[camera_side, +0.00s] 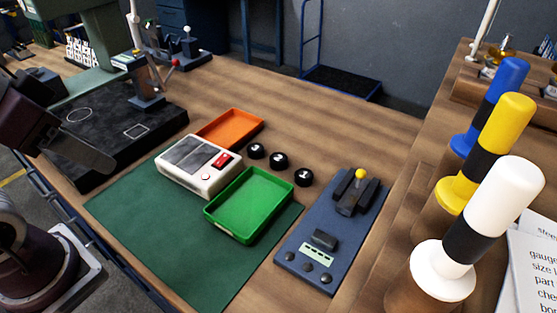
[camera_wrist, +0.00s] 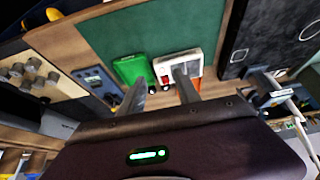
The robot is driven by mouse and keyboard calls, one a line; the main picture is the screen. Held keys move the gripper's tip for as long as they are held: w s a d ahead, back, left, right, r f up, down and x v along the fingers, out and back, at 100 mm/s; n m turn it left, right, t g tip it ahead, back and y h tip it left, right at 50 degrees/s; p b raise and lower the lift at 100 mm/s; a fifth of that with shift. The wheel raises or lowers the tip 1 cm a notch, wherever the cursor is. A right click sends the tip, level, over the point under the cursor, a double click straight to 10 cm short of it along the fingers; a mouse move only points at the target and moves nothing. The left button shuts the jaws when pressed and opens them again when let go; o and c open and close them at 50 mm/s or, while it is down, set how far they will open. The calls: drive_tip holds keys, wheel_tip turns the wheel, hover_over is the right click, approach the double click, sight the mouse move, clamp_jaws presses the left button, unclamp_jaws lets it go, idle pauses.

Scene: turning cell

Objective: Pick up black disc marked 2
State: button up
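Three small black discs with white marks stand in a row on the wooden table in the side view: a left one (camera_side: 256,150), a middle one (camera_side: 278,160) and a right one (camera_side: 303,177). Their marks are too small to read surely, so I cannot tell which is marked 2.
A green tray (camera_side: 212,213), a white device (camera_side: 190,178) and an orange tray (camera_side: 258,120) lie left of the discs. A blue fixture (camera_side: 290,254) is at their right. Tall coloured cylinder gauges (camera_side: 497,200) stand at the right. Wood behind the discs is clear.

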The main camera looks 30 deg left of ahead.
drive_tip(key=o, duration=0.4)
drive_tip(key=shift+o, duration=0.2)
